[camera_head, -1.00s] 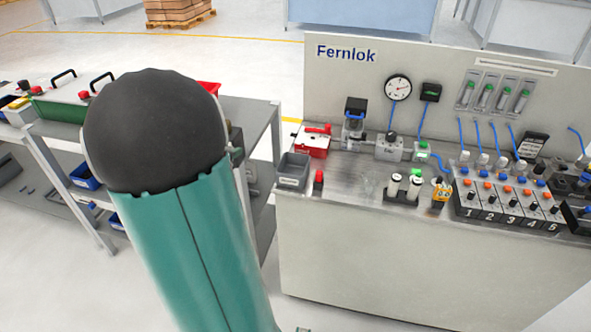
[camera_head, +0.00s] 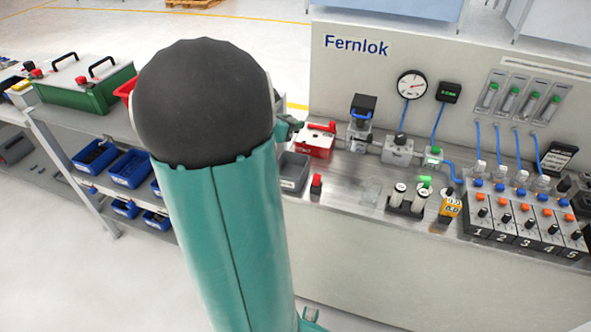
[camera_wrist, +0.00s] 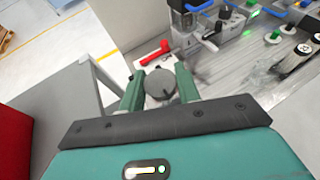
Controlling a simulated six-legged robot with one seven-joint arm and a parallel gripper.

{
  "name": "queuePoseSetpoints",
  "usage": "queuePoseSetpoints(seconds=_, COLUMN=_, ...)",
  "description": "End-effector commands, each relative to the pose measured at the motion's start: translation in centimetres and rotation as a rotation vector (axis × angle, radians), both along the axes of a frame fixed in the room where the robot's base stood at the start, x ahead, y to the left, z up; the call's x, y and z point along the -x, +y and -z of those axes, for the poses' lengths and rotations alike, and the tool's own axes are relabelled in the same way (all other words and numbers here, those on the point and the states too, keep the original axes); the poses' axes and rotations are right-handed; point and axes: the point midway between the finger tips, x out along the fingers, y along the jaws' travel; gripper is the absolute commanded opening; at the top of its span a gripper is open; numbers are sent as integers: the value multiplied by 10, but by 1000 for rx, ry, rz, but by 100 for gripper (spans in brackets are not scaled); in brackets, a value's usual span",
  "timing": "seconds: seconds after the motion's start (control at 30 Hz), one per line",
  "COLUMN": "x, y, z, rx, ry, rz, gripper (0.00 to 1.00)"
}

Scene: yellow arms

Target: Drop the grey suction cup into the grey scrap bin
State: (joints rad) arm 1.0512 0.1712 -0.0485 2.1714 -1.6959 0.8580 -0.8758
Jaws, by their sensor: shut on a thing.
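My gripper (camera_wrist: 160,90) shows in the wrist view, its two green fingers shut on a round grey piece that looks like the grey suction cup (camera_wrist: 160,84). The piece is seen from above, between the fingertips. The grey scrap bin (camera_head: 292,172) stands at the left front corner of the Fernlok bench, open at the top. I cannot make out the bin in the wrist view; the gripper and cup may cover it.
A red-and-white box (camera_head: 318,140) stands behind the bin and a red-topped black piece (camera_head: 316,184) right of it. White cylinders (camera_head: 408,198) and a numbered valve row (camera_head: 520,215) fill the bench's right. A shelf with blue bins (camera_head: 130,168) stands left.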

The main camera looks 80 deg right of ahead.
Motion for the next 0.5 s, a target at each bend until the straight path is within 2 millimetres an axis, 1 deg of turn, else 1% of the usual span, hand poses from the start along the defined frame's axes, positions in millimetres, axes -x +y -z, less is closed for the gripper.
queuePoseSetpoints(seconds=0.17, x=1, y=3, z=7, rx=-3, ry=3, rz=4, gripper=11)
queuePoseSetpoints(seconds=0.5, x=1, y=5, z=45, rx=-4, ry=4, rz=4, gripper=11)
